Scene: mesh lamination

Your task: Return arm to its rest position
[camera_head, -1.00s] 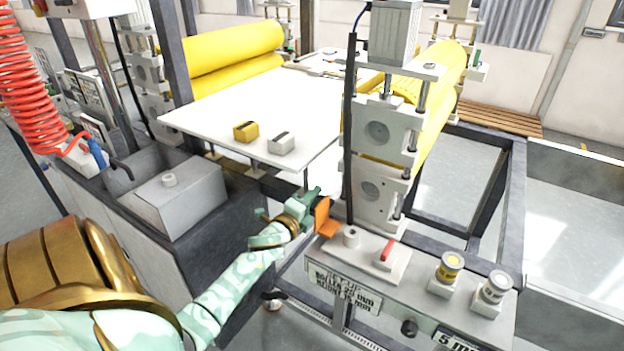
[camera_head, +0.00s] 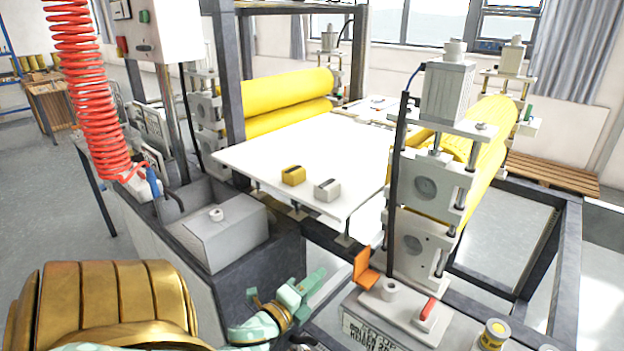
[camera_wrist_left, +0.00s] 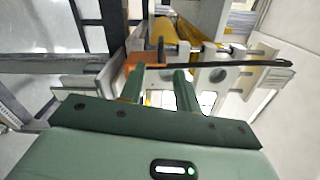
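My left arm comes in from the bottom left of the head view, and its green and gold gripper (camera_head: 312,284) is low in the middle. It is left of an orange bracket (camera_head: 364,270) on the machine's front, with a visible gap between them. In the left wrist view the two green fingers (camera_wrist_left: 160,85) stand apart with nothing between them that I can see being held. The orange bracket (camera_wrist_left: 140,62) shows beyond the fingers there. My right gripper is not in view.
A white table (camera_head: 300,150) bears a yellow block (camera_head: 293,175) and a grey block (camera_head: 328,189). Yellow rollers (camera_head: 290,90) stand behind it. A grey box (camera_head: 215,232) is left of my gripper. A red coiled hose (camera_head: 85,90) hangs at left.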

